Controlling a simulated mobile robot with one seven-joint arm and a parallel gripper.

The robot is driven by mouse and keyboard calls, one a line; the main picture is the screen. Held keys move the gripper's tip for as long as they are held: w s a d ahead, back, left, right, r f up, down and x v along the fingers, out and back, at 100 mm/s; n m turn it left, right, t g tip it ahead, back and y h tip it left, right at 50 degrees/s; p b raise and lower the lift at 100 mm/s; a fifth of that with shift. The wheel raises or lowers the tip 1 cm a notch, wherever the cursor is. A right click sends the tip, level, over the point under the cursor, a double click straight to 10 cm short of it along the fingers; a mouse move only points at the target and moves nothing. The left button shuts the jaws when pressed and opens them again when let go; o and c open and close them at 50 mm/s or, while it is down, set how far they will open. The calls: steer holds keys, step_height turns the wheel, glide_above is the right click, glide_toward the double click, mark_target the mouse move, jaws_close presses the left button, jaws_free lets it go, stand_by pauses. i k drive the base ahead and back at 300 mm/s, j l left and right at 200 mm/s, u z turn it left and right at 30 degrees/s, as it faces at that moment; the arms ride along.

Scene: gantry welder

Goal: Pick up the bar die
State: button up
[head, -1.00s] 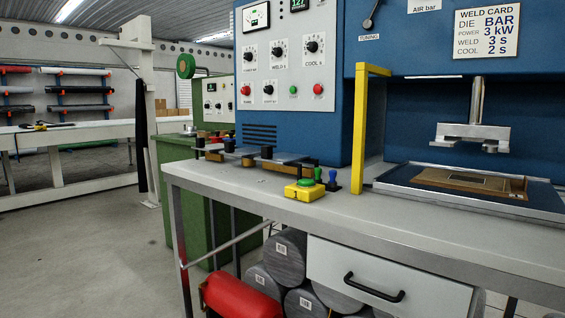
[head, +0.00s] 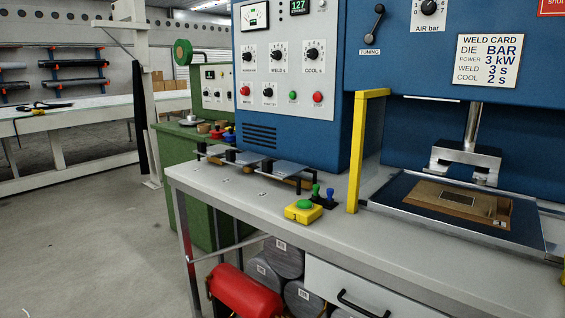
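Several flat metal dies with black knobs or handles stand in a row on the left part of the grey bench (head: 330,235). I see a left die (head: 213,150), a middle die (head: 244,157) and a right die (head: 284,168). They sit close together, with brownish parts below the plates. Their undersides and shapes are too small to read, so I cannot tell which is the bar die. A weld card (head: 487,60) on the blue machine reads DIE BAR. My gripper is not in view.
A yellow post (head: 362,150) rises beside the press head (head: 466,160). A red cylinder (head: 245,290) lies below the bench. Floor is clear at left.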

mark_target(281, 171)
steer(key=i+j+z, duration=0.1)
steer(key=i+j, duration=0.55)
steer(key=i, duration=0.05)
